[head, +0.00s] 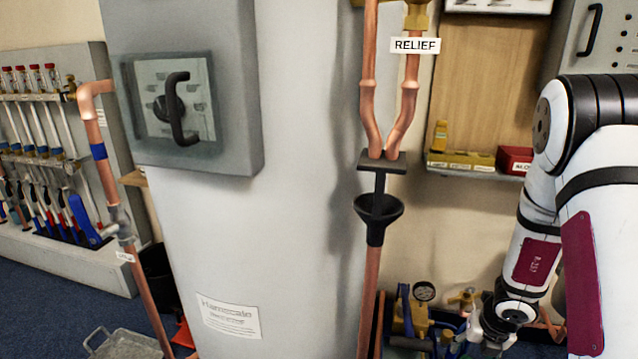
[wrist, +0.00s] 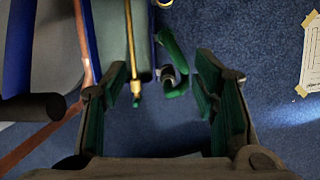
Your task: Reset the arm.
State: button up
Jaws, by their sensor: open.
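My gripper (wrist: 160,95) shows in the wrist view with its two dark, green-padded fingers spread apart. It is open, and nothing is held between the fingers. It points down over the blue carpet (wrist: 270,60). Beyond the fingers lie a brass rod (wrist: 131,45) and a green curved piece (wrist: 176,78) with a dark ring beside it; I cannot tell how far below they are. In the head view my white arm reaches down at the right, and its lower end is among equipment at the bottom, so the fingers are not clear there.
A black funnel (head: 378,208) on a copper pipe (head: 369,290) stands left of my arm. Below are brass fittings and a gauge (head: 424,291). A grey box with a black handle (head: 181,108) is on the pillar. A shelf (head: 470,170) holds a red box (head: 514,160).

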jog(key=w+a+r+n+t+y, duration=0.1)
jog(key=a+r+n+t+y, duration=0.1)
jog(key=a+r+n, duration=0.75)
jog(key=w+a+r+n+t+y, duration=0.1)
jog(key=a+r+n, duration=0.4)
jog(key=r, duration=0.7)
jog(key=s+a+r+n+y, duration=0.1)
jog(key=s+a+r+n, duration=0.35)
jog(key=r+n, duration=0.4)
jog(key=s+d+r+n+h, duration=0.1)
jog(key=s+r+n+h, duration=0.15)
jog(key=s+n, duration=0.6)
jog(key=s+r+n+h, duration=0.1)
jog(key=s+r+n, duration=0.3)
jog(key=s+n, duration=0.5)
jog(key=s+f+g+p, duration=0.25)
jog(key=s+g, duration=0.35)
jog(key=s, duration=0.6)
notch_tip(320, 180, up, 39)
jog(key=t+p, duration=0.4)
jog(key=p, duration=3.3)
jog(key=shift+s+d+r, duration=0.2)
jog(key=shift+s+d, duration=0.05)
